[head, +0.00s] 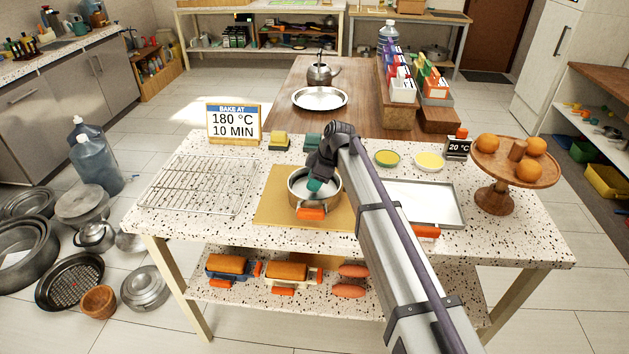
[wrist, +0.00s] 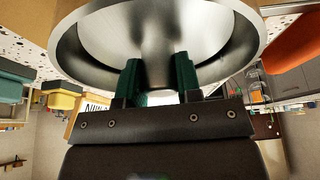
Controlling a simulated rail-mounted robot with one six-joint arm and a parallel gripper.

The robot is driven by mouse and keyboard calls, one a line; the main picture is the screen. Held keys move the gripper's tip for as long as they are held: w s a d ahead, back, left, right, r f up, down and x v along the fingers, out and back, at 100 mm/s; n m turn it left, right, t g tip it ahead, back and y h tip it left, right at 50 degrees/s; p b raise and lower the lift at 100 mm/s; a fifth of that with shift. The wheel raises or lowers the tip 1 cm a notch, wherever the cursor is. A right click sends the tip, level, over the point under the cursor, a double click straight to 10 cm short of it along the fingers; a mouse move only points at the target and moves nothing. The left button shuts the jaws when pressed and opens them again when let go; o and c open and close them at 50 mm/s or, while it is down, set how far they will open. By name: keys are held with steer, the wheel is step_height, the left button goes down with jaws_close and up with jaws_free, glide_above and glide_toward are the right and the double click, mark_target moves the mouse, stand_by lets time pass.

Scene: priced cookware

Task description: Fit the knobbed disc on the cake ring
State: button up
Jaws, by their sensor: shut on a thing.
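The cake ring (head: 334,199) is a round silvery metal wall standing on the gold-tan board (head: 268,208), an orange tag (head: 311,213) at its front. My gripper (head: 316,184) points down inside the ring's outline. In the wrist view, the green fingers of my gripper (wrist: 158,80) are shut on the middle of the knobbed disc (wrist: 110,38), a shiny metal plate. A curved metal rim (wrist: 62,55) surrounds the plate there. The knob is mostly hidden between the fingers. I cannot tell whether the disc is fully seated or level in the ring.
A wire rack (head: 198,185) lies left of the board. A white tray (head: 440,200) lies right, partly behind my arm. A bake sign (head: 234,123) and sponges (head: 279,141) stand behind.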

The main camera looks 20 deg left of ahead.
steer(key=shift+f, duration=0.15)
steer(key=shift+f+b, duration=1)
steer(key=shift+b, duration=0.15)
steer(key=shift+r, duration=0.1)
steer(key=o, duration=1.7)
steer(key=shift+c, duration=0.2)
steer(key=p+v, duration=1)
steer(key=shift+r, duration=0.4)
